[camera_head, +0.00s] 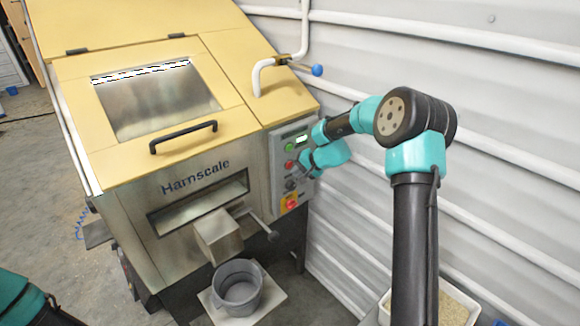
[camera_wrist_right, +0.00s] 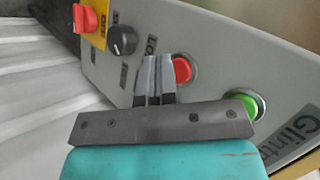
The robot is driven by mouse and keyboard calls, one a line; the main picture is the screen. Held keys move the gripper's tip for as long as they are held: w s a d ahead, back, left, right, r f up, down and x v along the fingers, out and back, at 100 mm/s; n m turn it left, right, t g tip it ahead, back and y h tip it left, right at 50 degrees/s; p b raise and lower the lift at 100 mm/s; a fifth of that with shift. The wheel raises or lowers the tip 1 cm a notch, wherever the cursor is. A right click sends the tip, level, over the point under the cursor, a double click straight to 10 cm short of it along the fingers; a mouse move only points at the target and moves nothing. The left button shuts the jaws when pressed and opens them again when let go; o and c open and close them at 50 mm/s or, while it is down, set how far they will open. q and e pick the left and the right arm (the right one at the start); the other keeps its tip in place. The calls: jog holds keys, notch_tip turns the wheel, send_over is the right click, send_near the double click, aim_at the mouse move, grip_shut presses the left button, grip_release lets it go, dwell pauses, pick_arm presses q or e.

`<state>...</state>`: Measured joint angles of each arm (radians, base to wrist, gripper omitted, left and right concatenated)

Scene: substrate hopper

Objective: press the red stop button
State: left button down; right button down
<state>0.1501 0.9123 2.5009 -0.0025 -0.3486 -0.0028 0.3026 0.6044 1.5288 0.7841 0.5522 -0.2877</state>
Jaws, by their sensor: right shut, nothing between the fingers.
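The red stop button (camera_wrist_right: 183,70) is a round red cap on the grey control panel (camera_wrist_right: 215,60). It also shows in the head view (camera_head: 289,165), below the green button (camera_head: 290,147). My right gripper (camera_wrist_right: 155,62) is shut and empty, its fingertips close to the panel. In the wrist view the tips appear just left of the red button, between it and the black knob (camera_wrist_right: 122,40). I cannot tell whether they touch the panel. In the head view the right gripper (camera_head: 297,176) is small beside the panel. My left gripper is out of view.
A red emergency knob on a yellow plate (camera_head: 290,202) sits at the panel's lower end. The yellow-lidded hopper (camera_head: 230,125) carries the panel. A grey bucket (camera_head: 237,287) stands below its spout. A corrugated wall (camera_head: 490,120) is behind my right arm.

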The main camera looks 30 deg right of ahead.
jog(key=shift+w, duration=0.2)
dwell(0.4)
jog(key=shift+w+a, duration=0.1)
jog(key=shift+w, duration=0.15)
jog(key=shift+w+a, duration=0.1)
jog(key=shift+w, duration=0.3)
dwell(0.8)
jog(key=shift+s, duration=0.85)
jog(key=shift+s+d, duration=0.1)
jog(key=shift+d, duration=0.1)
jog(key=s, duration=0.2)
jog(key=s+d, duration=0.1)
jog(key=s, duration=0.1)
jog(key=shift+s, duration=0.35)
dwell(0.7)
